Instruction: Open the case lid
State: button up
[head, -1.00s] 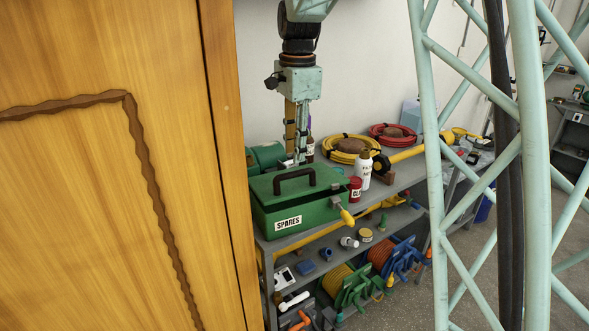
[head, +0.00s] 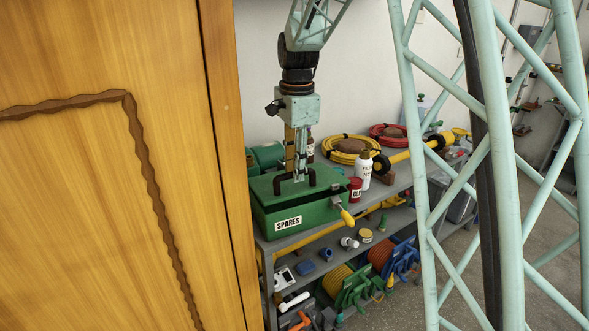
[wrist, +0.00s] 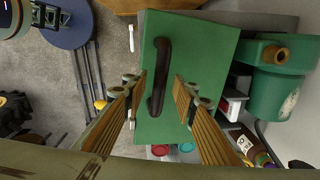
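The green case (head: 310,217), labelled SPARES, sits on the top shelf with its lid (head: 265,185) shut. A dark arched handle (head: 312,177) stands on the lid; it also shows in the wrist view (wrist: 156,100). A lever with a yellow grip (head: 347,216) hangs at the case's right end. My gripper (head: 297,178) points down over the lid at the handle. In the wrist view my gripper (wrist: 160,87) is open, one finger on each side of the handle, with gaps between. In the head view the fingers hide part of the handle.
A red can (head: 355,188) and a white bottle (head: 364,170) stand right of the case. Yellow (head: 345,155) and red coils lie behind. A green cylinder (head: 265,155) is behind the case. A wooden cabinet (head: 120,200) fills the left.

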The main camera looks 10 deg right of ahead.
grip_shut()
jog(key=shift+w+r, duration=0.15)
jog(key=shift+r, duration=0.05)
